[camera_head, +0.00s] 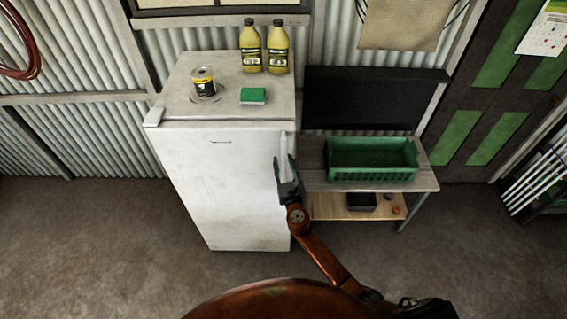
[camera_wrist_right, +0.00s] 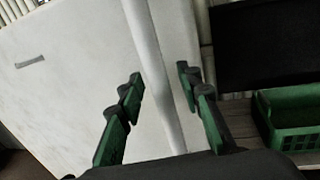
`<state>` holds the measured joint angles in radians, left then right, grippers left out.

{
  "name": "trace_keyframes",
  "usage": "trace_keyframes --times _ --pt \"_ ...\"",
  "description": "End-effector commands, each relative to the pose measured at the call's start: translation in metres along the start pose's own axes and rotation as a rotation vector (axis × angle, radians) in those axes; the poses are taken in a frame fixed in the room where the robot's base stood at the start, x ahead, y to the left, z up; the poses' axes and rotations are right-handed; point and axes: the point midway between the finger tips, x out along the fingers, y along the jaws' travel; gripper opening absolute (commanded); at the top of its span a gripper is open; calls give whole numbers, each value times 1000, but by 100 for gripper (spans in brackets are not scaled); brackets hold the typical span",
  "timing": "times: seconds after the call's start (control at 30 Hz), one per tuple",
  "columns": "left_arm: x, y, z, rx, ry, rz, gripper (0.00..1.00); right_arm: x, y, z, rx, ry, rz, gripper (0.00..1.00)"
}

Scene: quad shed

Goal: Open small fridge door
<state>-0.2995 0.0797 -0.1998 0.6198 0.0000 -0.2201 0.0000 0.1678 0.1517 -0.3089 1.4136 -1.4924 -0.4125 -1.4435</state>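The small white fridge (camera_head: 225,190) stands against the corrugated wall, and its door looks closed. A vertical white handle (camera_head: 284,148) runs along the right edge of the door. My right gripper (camera_head: 288,170) is at the lower part of this handle. In the right wrist view the gripper (camera_wrist_right: 160,92) is open, with the white handle (camera_wrist_right: 150,70) passing between its green-padded fingers. Gaps show between the fingers and the handle. The fridge door (camera_wrist_right: 70,80) fills the left of that view. My left gripper is not in view.
On the fridge top are a can (camera_head: 203,82), a green sponge (camera_head: 252,96) and two yellow bottles (camera_head: 251,48). A table (camera_head: 312,178) with a green crate (camera_head: 372,176) stands close on the right. The floor in front of the fridge is clear on the left.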

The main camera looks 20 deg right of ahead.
Motion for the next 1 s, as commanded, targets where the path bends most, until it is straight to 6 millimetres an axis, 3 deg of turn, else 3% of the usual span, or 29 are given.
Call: trace_keyframes --times 0.17,0.63,1.0 --pt "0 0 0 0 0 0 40 0 0 0 0 0 0 33" --pt "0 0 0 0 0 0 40 0 0 0 0 0 0 0" --pt "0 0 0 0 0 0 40 0 0 0 0 0 0 0"
